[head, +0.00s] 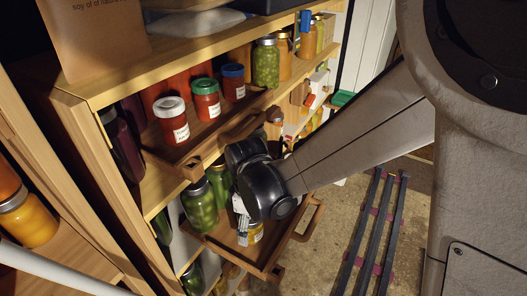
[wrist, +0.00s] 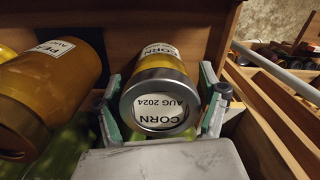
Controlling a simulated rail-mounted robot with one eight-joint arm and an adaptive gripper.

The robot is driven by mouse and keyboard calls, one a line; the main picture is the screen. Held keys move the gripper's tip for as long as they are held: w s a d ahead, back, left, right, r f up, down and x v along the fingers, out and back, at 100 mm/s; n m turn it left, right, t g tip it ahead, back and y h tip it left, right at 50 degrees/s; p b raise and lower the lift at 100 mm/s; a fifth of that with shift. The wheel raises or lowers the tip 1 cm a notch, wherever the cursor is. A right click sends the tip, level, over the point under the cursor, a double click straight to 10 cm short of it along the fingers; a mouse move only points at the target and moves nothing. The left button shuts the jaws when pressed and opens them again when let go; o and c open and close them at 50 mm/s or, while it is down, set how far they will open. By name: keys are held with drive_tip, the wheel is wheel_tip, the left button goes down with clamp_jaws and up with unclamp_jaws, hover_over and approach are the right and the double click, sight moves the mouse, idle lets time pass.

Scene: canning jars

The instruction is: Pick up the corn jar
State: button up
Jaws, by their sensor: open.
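The corn jar (wrist: 162,60) lies between the fingers of my open gripper (wrist: 161,108) in the wrist view. It has yellow contents, a silver lid facing the camera and labels reading "CORN", one with "AUG 2024". One finger is on each side of the jar; I cannot tell whether they touch it. In the head view my gripper (head: 241,206) is at the lower shelf tray, mostly hidden behind my dark wrist. A yellow jar with a white label (head: 256,232) shows just below it, partly covered; it is likely the corn jar.
An orange jar labelled "PE..." (wrist: 55,80) stands close left of the gripper. Green jars (head: 200,205) share the wooden tray (head: 272,262). A wooden wall (wrist: 222,35) is close on the right.

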drive_tip(key=shift+f, duration=0.45)
drive_tip(key=c, duration=1.5)
drive_tip(key=shift+r, duration=0.15)
